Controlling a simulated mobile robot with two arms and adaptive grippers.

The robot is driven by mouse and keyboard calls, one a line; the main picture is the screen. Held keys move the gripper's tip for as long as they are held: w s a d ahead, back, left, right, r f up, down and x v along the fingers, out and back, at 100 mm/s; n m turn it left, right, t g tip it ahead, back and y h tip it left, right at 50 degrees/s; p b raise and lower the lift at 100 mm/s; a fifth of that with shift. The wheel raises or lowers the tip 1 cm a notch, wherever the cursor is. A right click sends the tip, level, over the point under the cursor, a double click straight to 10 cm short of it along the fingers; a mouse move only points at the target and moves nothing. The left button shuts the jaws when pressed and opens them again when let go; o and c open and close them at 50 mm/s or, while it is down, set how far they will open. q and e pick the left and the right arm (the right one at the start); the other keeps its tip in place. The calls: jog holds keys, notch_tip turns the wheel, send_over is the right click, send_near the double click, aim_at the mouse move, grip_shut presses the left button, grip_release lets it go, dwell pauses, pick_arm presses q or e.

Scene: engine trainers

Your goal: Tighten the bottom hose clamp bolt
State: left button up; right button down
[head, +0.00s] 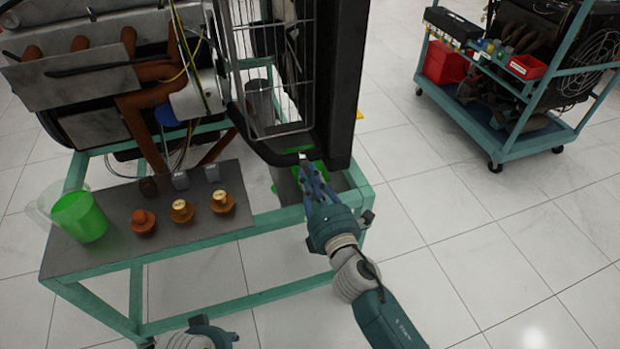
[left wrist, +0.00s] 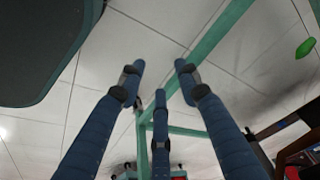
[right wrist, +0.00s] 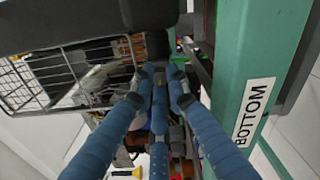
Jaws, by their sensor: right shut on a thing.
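My right gripper (head: 311,176) is at the lower corner of the black radiator frame (head: 340,100), just above the teal stand. In the right wrist view its blue fingers (right wrist: 157,82) are drawn together at the tips. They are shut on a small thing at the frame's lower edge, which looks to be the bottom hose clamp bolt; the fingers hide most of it. A small pale piece (head: 303,157) shows just beyond the fingertips. A label reading BOTTOM (right wrist: 255,112) is on the teal rail. My left gripper (left wrist: 158,85) has its fingers apart and empty, over the floor.
The stand's grey shelf (head: 105,262) holds a green cup (head: 79,217), several orange and yellow caps (head: 182,211) and small grey blocks. A wire fan guard (head: 265,65) is left of the radiator frame. A teal cart (head: 510,140) stands at the right, with open floor between.

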jog(key=m+p, duration=0.4)
jog(key=m, duration=1.1)
jog(key=shift+d, duration=0.2)
pick_arm(q)
jog(key=s+f, duration=0.3)
jog(key=f, duration=0.4)
jog(key=s+f+g, duration=0.1)
jog(key=s+f, duration=0.2)
jog(key=f, duration=0.4)
jog(key=shift+a+f+p, duration=0.2)
jog(key=shift+a+p, duration=0.15)
pick_arm(e)
jog(key=shift+f+m, duration=0.2)
jog(key=shift+m, duration=0.5)
pick_arm(q)
jog(key=shift+s, duration=0.1)
pick_arm(e)
jog(key=c, duration=1.7)
grip_release()
